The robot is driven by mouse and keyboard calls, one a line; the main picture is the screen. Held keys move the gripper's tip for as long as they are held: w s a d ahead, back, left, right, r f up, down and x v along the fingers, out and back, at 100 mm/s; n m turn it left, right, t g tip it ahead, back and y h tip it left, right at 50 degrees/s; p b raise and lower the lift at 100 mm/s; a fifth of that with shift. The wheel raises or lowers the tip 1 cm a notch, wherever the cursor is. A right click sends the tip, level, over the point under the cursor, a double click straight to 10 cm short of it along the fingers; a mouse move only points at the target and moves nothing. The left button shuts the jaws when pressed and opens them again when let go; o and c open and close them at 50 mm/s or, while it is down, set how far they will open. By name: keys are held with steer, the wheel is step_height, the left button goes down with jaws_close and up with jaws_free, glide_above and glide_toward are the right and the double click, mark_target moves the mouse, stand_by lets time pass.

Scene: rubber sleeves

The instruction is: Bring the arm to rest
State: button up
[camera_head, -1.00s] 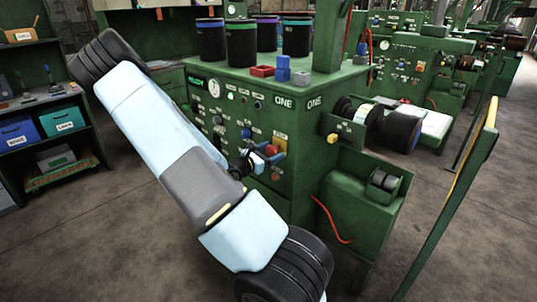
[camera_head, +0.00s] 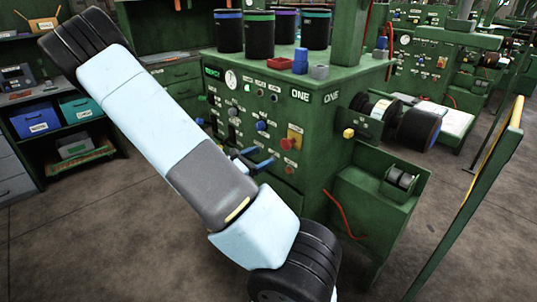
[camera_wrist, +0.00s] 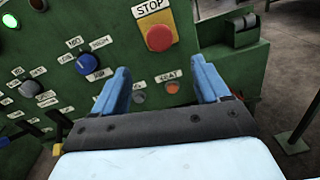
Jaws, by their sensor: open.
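My gripper (camera_wrist: 161,85) shows in the wrist view with its two blue fingers spread apart and nothing between them. It faces the front panel of the green machine labelled ONE (camera_head: 255,112). The red stop button (camera_wrist: 160,37) on its yellow plate stands above the gap between the fingers in that view. A blue knob (camera_wrist: 87,64) is to the left of the fingers. In the head view the blue fingertips (camera_head: 252,160) show just past my arm, in front of the panel. Most of the gripper is hidden behind my arm there.
Black sleeves (camera_head: 260,32) stand on the machine top beside small red, blue and grey blocks. A roller (camera_head: 385,115) sticks out on the machine's right. A yellow-topped green rail (camera_head: 480,185) stands at right. Shelves with bins (camera_head: 37,119) are at left. Floor in front is clear.

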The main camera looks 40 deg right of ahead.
steer(key=shift+a, duration=0.6)
steer(key=s+a+r+m+t+y, duration=0.2)
steer(key=s+a+r+m+y, duration=0.6)
steer(key=r, duration=0.5)
steer(key=s+a+r+m+t+y, duration=0.3)
steer(key=s+a+r+m+y, duration=0.5)
steer(key=a+r, duration=0.5)
steer(key=shift+s+r+m+y, duration=0.15)
steer(key=shift+s+m+y, duration=0.25)
steer(key=shift+s+y, duration=0.6)
